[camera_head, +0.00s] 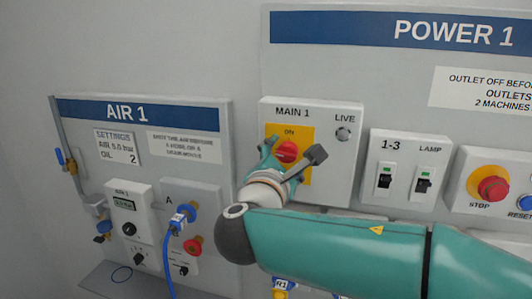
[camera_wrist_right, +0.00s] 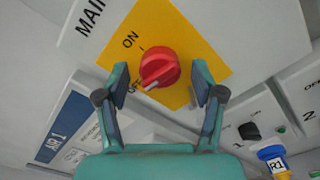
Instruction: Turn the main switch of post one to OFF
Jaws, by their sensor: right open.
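The main switch is a red rotary knob (camera_head: 288,151) on a yellow plate (camera_head: 302,133) of the grey MAIN 1 box (camera_head: 338,170). In the right wrist view the knob (camera_wrist_right: 159,67) has ON printed above left of it and OFF at its lower left. A pale mark on the knob's lower edge lies near OFF; its exact setting is hard to tell. My right gripper (camera_wrist_right: 161,84) is open, with a finger on each side of the knob and gaps visible in the picture. In the head view the right gripper (camera_head: 291,160) partly covers the plate. My left gripper is out of view.
The LIVE lamp (camera_head: 343,134) looks grey. Right of the box are the 1-3 and LAMP breakers (camera_head: 404,183) and a red STOP button (camera_head: 493,188). The AIR 1 panel (camera_head: 140,165) with valves and a blue hose (camera_head: 170,260) is on the left.

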